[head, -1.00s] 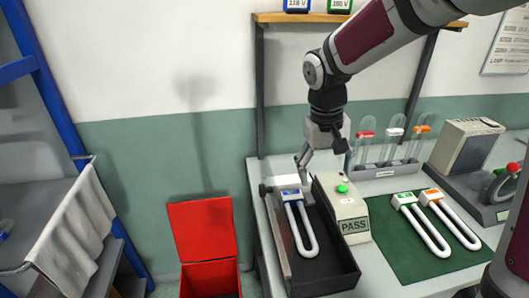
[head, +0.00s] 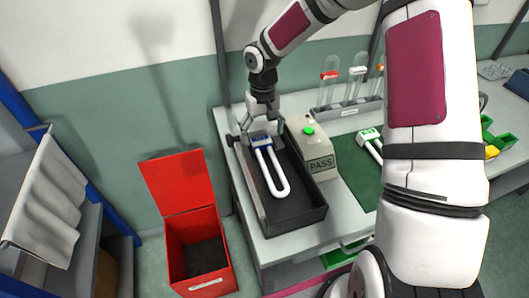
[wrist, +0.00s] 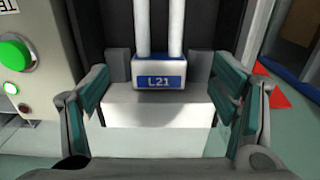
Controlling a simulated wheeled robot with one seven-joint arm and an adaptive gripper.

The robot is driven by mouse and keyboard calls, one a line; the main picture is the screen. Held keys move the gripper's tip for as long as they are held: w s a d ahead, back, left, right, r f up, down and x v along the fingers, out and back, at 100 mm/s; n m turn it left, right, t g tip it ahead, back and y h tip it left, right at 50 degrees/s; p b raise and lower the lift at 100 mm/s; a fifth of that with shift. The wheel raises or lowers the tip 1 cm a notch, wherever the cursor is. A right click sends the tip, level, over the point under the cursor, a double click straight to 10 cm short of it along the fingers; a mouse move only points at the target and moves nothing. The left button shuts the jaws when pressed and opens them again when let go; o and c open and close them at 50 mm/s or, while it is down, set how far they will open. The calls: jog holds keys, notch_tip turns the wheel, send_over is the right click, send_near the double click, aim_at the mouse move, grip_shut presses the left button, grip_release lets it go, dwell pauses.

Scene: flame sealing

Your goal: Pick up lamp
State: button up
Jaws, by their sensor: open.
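The lamp is a white U-shaped tube (head: 280,183) with a blue and white base. It lies in the black tray, base toward the back wall. In the wrist view its base (wrist: 158,75) reads L21, with the tubes running away from me. My gripper (head: 261,124) is over the tray's back end, close by the lamp base. In the wrist view, my gripper (wrist: 158,98) has its fingers wide apart, one on each side of the base, with gaps. Nothing is held. The arm partly hides the table's right side.
The black tray (head: 302,217) has raised walls. The grey PASS box (head: 320,150) with a green button stands just right of it. A red open bin (head: 182,222) is on the floor at left. Another lamp (head: 368,134) lies on a green mat. Tubes in a rack (head: 345,108) stand behind.

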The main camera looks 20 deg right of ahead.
aim_at(262, 143)
jog(key=shift+w+f+p, duration=0.2)
jog(key=shift+f+p, duration=0.05)
jog(key=shift+f, duration=1.2)
jog(key=shift+w+f+p, duration=0.15)
jog(key=shift+f+p, duration=0.1)
jog(key=shift+f, duration=1.2)
jog(key=shift+c, duration=0.6)
jog(key=c, duration=1.2)
